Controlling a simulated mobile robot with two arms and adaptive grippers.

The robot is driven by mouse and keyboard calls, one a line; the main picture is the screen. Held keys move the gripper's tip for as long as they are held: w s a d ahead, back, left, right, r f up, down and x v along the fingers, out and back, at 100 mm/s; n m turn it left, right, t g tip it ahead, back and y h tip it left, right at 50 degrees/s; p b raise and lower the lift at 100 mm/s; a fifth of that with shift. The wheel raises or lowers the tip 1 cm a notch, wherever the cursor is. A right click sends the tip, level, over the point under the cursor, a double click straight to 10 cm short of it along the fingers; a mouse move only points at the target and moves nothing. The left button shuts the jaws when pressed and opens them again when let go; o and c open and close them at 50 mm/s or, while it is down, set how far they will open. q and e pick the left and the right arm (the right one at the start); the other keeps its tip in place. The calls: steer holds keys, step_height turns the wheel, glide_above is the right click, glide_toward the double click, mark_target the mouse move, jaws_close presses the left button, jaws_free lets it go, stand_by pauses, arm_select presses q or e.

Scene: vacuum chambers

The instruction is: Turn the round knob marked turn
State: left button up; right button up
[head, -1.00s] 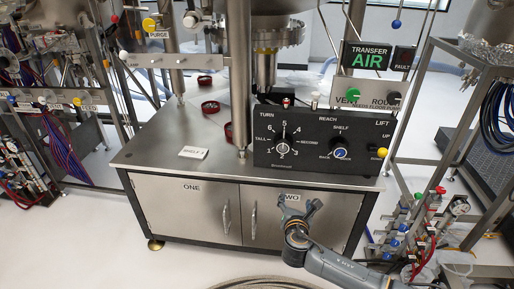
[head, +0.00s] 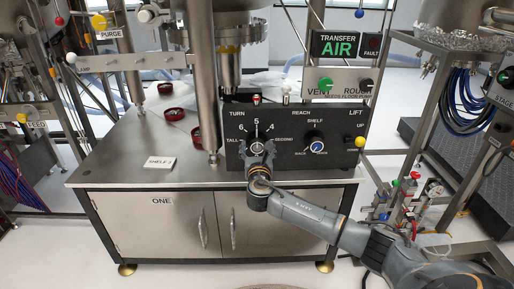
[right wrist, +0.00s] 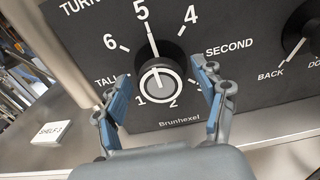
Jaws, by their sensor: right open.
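The round turn knob (right wrist: 160,84) is black with a white ring and sits on the black control panel (head: 290,165). In the right wrist view its white pointer line aims up near the 5 on the dial. In the head view my right gripper (head: 257,155) covers the knob's lower part and the lower dial marks. In the right wrist view my right gripper (right wrist: 164,95) is open, with one blue-padded finger on each side of the knob. Gaps show between both fingers and the knob. My left gripper is not in view.
A second knob (head: 317,147) marked shelf is to the right on the panel, then a yellow-tipped lift lever (head: 359,142). A small red-capped part (head: 257,99) stands above the panel. The steel cabinet top (head: 120,165) holds a "SHELF 2" card (head: 160,163) and red rings.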

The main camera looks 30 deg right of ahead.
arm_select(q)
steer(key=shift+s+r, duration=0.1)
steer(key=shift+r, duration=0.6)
arm_select(e)
steer(key=shift+x, duration=0.8)
steer(key=c, duration=1.1)
steer(key=shift+c, duration=0.2)
steer(key=shift+m, duration=0.3)
